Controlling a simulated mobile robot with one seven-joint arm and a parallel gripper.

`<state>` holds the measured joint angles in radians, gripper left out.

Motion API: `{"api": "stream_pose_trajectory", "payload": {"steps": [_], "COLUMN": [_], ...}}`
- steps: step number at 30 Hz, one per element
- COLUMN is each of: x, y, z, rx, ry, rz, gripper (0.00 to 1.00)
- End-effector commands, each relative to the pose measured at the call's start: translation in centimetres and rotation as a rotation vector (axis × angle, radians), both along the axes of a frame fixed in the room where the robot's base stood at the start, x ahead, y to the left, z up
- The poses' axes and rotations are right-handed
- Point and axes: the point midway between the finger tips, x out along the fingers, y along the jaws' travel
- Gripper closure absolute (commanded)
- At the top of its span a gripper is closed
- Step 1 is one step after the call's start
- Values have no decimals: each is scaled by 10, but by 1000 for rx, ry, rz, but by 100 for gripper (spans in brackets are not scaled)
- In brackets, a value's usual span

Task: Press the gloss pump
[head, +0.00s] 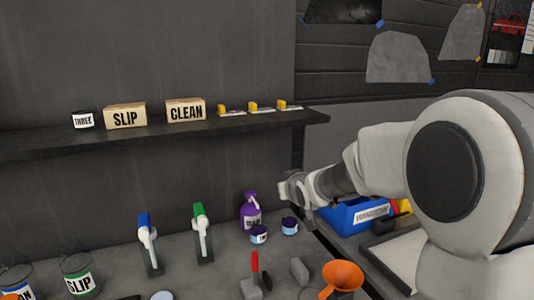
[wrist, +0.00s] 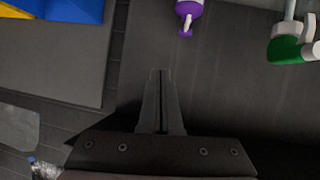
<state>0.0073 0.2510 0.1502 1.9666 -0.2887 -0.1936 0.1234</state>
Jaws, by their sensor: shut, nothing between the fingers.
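A purple pump bottle (head: 251,216) with a pale label stands on the bench near the back wall in the head view; the label is too small to read surely. Its purple and white top also shows at the upper edge of the wrist view (wrist: 187,12), partly cut off. My gripper (head: 308,205) is in the air to the right of the bottle, apart from it. In the wrist view its two fingers (wrist: 160,74) are together and empty, with the bottle beyond the tips and slightly right.
Green (head: 201,225) and blue (head: 146,232) handled tools stand left. An orange funnel (head: 342,275) is in front. A blue bin (head: 352,214) is at the right. A shelf (head: 60,142) hangs above.

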Motion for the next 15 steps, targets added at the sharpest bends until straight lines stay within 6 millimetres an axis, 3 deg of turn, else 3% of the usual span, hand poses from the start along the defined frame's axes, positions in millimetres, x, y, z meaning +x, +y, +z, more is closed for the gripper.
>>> {"api": "stream_pose_trajectory", "payload": {"steps": [1,6,15], "x": [-17,-78,-202], "y": [-9,-40,-80], "z": [12,31,41], "rx": [-17,-57,-72], "ry": [20,129,331], "rz": [-23,-103,-219], "gripper": [100,100,100]}}
